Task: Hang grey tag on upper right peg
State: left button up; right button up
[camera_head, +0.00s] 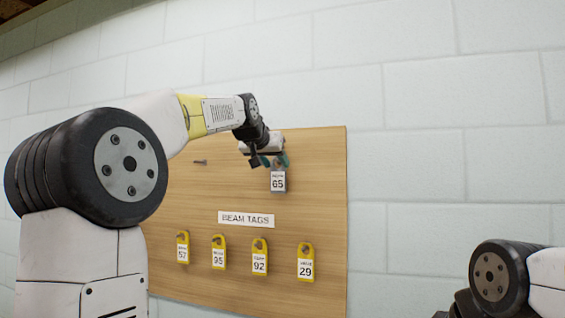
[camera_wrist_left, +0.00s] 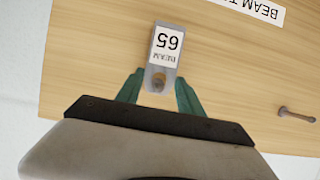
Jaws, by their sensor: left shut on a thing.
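The grey tag (camera_head: 278,180), with a white label reading 65, is upright in front of the upper right part of the wooden board. My left gripper (camera_head: 268,160) is shut on its top end. In the left wrist view the teal fingers (camera_wrist_left: 158,92) lie on either side of the tag (camera_wrist_left: 165,58). A round brownish peg end (camera_wrist_left: 158,82) shows at the tag's hole, on the upper right peg's side of the board. I cannot tell how far the peg passes through the hole. My right gripper is out of view.
The board (camera_head: 195,205) hangs on a pale block wall. The upper left peg (camera_head: 200,162) is bare and also shows in the wrist view (camera_wrist_left: 297,114). Below a BEAM TAGS sign (camera_head: 246,219), several yellow tags, including 92 (camera_head: 260,258) and 29 (camera_head: 305,263), hang in a row.

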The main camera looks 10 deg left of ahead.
pick_arm(q)
jog(key=o, duration=1.4)
jog(key=v, duration=0.8)
jog(key=s+f+g, duration=0.2)
jog(key=s+f, duration=0.7)
jog(key=f, duration=0.3)
jog(key=s+f+n+g, duration=0.1)
jog(key=s+f+g, duration=0.1)
jog(key=s+f, duration=0.8)
jog(key=s+f+g, duration=0.3)
jog(key=s+f, duration=0.6)
jog(key=f, duration=0.6)
jog(key=shift+s+d+f+n, duration=0.25)
jog(key=shift+s+d+n, duration=0.05)
jog(key=shift+s, duration=0.05)
